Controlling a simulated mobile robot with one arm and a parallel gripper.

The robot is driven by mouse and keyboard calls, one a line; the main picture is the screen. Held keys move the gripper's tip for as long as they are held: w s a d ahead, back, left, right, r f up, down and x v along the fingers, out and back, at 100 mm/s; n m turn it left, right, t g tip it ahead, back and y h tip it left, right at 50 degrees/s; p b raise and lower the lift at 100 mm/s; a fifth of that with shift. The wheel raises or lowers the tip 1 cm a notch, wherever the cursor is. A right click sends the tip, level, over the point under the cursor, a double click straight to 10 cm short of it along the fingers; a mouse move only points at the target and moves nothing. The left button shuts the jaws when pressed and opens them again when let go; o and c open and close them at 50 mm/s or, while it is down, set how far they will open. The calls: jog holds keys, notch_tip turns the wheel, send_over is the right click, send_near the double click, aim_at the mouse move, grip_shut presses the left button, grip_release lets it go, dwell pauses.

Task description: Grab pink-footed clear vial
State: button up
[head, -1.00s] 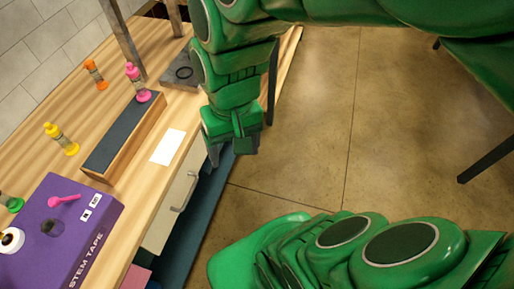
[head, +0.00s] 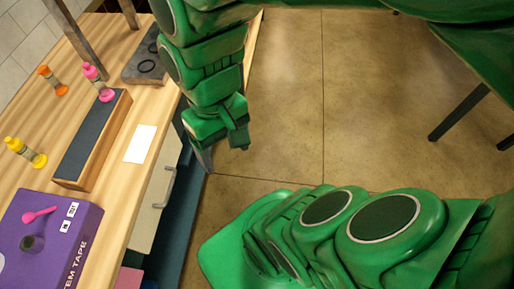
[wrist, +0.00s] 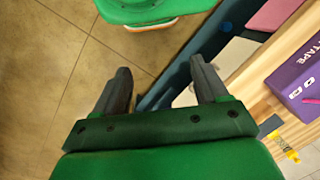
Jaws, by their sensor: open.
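The pink-footed clear vial (head: 99,83) has a pink top and a pink base. In the head view it stands at the far end of a dark-topped wooden block (head: 92,140). My gripper (head: 207,160) is to the right of the vial, out past the table's front edge and over the floor. In the wrist view my gripper (wrist: 160,85) has its two grey fingers spread apart with nothing between them. The vial does not show in the wrist view.
An orange vial (head: 53,81) and a yellow vial (head: 26,153) stand on the wooden table left of the block. A purple stem tape box (head: 62,240) with a pink spoon-like item is nearer. A white card (head: 140,144) lies right of the block. A metal stand (head: 148,62) is behind.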

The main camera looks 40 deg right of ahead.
jog(key=shift+w+d+r+m+h, duration=0.1)
jog(key=shift+d+m+h, duration=0.25)
jog(key=shift+d, duration=0.55)
jog(key=shift+c, duration=1.1)
jog(key=n+t+y, duration=0.9)
jog(key=t, duration=0.2)
send_near(91, 80)
jog(key=w+f, duration=0.1)
jog(key=a+f, duration=0.1)
jog(key=w+f, duration=0.1)
jog(key=shift+w+a+f, duration=0.3)
jog(key=shift+w, duration=0.05)
jog(key=shift+w+a+r+y, duration=0.15)
jog(key=shift+w+r+y, duration=0.15)
jog(key=shift+w, duration=0.25)
jog(key=shift+x, duration=3.75)
